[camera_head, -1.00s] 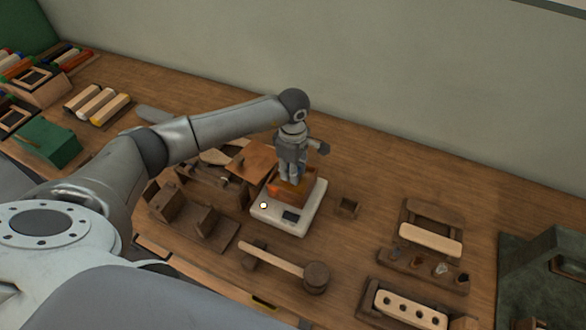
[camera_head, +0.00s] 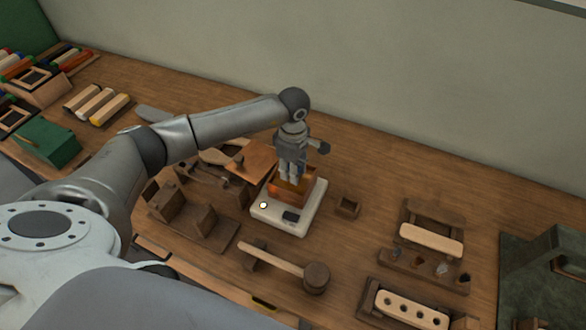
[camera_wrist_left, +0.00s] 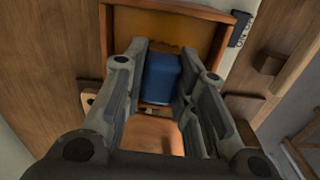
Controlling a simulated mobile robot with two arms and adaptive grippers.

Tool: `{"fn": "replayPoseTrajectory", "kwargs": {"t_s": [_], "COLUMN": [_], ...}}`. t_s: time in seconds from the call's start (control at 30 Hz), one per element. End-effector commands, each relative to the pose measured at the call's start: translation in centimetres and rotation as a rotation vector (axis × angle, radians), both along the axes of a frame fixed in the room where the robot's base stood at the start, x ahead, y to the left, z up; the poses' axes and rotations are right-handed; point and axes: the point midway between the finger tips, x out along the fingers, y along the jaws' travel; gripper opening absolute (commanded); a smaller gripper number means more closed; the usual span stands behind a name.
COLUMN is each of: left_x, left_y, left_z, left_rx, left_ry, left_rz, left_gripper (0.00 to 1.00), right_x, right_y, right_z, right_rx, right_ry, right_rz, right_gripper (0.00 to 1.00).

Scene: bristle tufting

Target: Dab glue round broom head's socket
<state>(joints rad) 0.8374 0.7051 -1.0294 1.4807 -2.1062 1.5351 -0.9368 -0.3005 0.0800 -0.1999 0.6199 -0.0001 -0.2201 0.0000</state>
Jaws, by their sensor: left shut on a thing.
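My left gripper (camera_head: 290,178) points down over a square copper-brown pot (camera_head: 288,198) on a white hot plate (camera_head: 283,222). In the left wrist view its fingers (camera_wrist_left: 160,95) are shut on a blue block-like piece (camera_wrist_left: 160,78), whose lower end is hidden. The piece is at the pot (camera_wrist_left: 108,50), with amber colour behind it inside the walls. I cannot tell whether it touches the glue. A pale wooden block (camera_head: 432,240) lies on a dark rack at the right, and a pale block with several holes (camera_head: 408,309) lies nearer. I cannot tell which has the socket.
A mallet (camera_head: 300,269) lies in front of the hot plate. Dark wooden fixtures (camera_head: 197,222) stand to the left. A green machine (camera_head: 545,275) fills the right edge.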

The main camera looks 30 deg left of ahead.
Motion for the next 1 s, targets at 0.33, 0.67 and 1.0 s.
{"fn": "replayPoseTrajectory", "kwargs": {"t_s": [0.33,0.67,1.0], "left_x": [-0.2,-0.1,0.0], "left_y": [0.0,0.0,0.0], "left_z": [-0.2,1.6,4.3], "left_rx": [0.000,0.000,0.001], "left_ry": [0.005,0.003,0.001], "left_rz": [-0.001,-0.001,-0.001], "left_gripper": [0.07,0.07,0.07], "right_x": [0.0,0.0,0.0], "right_y": [0.0,0.0,0.0], "right_z": [0.0,1.0,2.4], "right_rx": [0.000,0.000,0.000], "right_ry": [0.000,0.000,0.000], "right_rz": [0.000,0.000,0.000], "right_gripper": [0.40,0.40,0.40]}}
